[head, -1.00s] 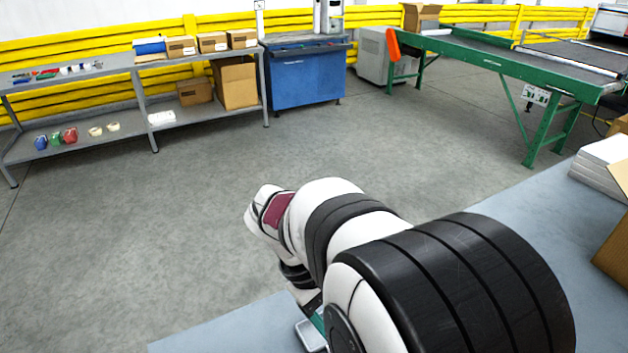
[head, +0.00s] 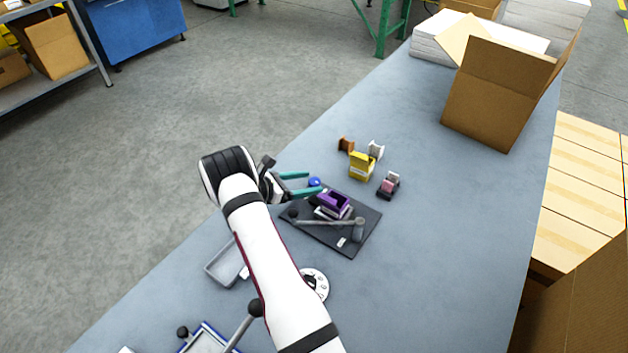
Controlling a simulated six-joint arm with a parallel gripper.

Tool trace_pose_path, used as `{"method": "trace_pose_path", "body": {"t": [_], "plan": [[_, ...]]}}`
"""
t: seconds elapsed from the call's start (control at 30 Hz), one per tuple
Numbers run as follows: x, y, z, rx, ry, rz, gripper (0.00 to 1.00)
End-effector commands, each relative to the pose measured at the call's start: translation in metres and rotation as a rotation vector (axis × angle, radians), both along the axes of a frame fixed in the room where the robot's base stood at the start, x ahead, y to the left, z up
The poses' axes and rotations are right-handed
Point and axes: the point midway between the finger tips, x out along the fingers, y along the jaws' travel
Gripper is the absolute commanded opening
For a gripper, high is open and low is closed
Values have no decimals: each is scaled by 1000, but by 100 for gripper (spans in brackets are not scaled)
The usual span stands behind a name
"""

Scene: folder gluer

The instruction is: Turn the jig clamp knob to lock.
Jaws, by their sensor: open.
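The jig stands on a dark base plate (head: 362,236) on the bench, with a purple open-topped piece (head: 334,203) set in it. A grey bar (head: 325,222) with a dark ball end and an upright grey post (head: 359,228) are in front of the purple piece. A blue round knob (head: 315,182) shows at the plate's far left corner, apparently the clamp knob. My gripper (head: 308,183) has teal fingers, open and pointing right. The knob is at the fingertips; I cannot tell whether they touch it. My arm hides part of the bench on the near left.
Small yellow (head: 362,167), brown, white and pink-black pieces stand behind and right of the jig. A grey tray (head: 227,264) and a white round disc (head: 316,283) flank my arm. An open cardboard box (head: 490,100) stands far right. The bench right of the jig is clear.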

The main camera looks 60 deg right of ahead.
Motion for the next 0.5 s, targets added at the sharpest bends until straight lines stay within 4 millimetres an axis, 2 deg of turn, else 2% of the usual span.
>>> {"method": "trace_pose_path", "body": {"t": [0.1,0.2,0.5], "plan": [[-7,-16,-7,0,-1,-1,71],[-9,-23,-10,-1,-2,-1,71],[-10,-26,-11,0,-2,0,71]]}}
